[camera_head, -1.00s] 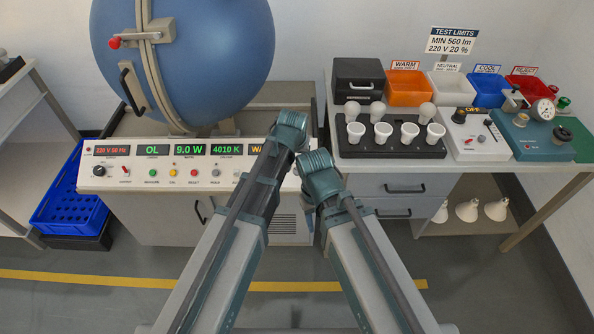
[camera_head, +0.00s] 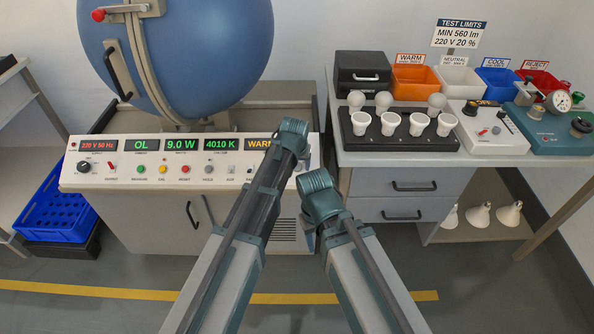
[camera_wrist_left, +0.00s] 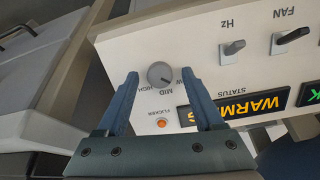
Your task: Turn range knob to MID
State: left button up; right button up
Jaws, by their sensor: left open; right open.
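The range knob (camera_wrist_left: 160,74) is a round grey knob on the white console panel in the left wrist view. Its labels HIGH, MID and LOW appear upside down beside it. Its dark mark seems to point between MID and LOW. My left gripper (camera_wrist_left: 160,76) is open, with one blue finger on each side of the knob in the picture. I cannot tell if they touch it. In the head view the left arm's end (camera_head: 292,135) covers the console's right part and hides the knob. My right gripper (camera_head: 320,190) is lower, its fingers hidden.
The console (camera_head: 130,180) has displays, buttons and a black knob (camera_head: 84,167) at its left. Two switches, Hz (camera_wrist_left: 233,47) and FAN (camera_wrist_left: 292,36), sit near the range knob. A blue sphere (camera_head: 200,50) stands behind. The right table (camera_head: 400,160) holds bulbs, bins and testers.

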pick_arm(q)
grip_shut()
dwell(0.4)
jog(key=shift+m, duration=0.3)
jog(key=m, duration=0.4)
jog(key=shift+d, duration=0.1)
jog(key=m, duration=0.4)
jog(key=shift+m+y, duration=0.4)
jog(key=shift+m, duration=0.3)
grip_release()
